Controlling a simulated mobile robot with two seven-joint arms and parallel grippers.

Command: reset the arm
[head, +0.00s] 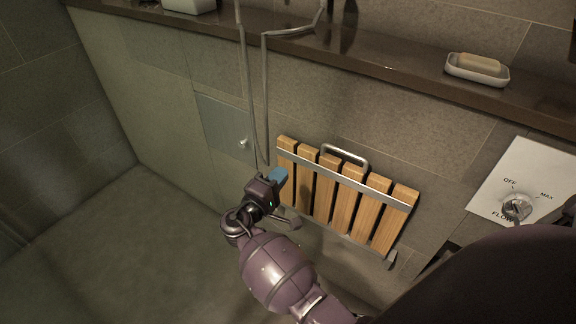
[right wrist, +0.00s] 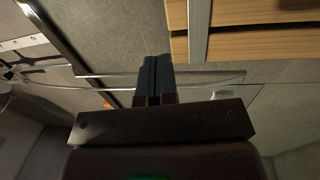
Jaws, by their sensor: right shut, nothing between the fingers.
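My right gripper (head: 278,176) is in front of the tiled wall, at the left edge of a folded wooden slat seat in the head view. Its fingers are together and hold nothing. In the right wrist view the closed dark fingers (right wrist: 154,80) point up the picture, beside the wooden slats. I cannot tell from these views whether the gripper touches the seat. My left gripper is not in view.
The slat seat (head: 338,199) with a metal handle (head: 345,153) is upright against the wall. Shower hoses (head: 265,95) hang just left of it. A ledge (head: 390,72) bears a soap dish (head: 476,76). A flow knob (head: 516,207) is on the right. The floor at left is clear.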

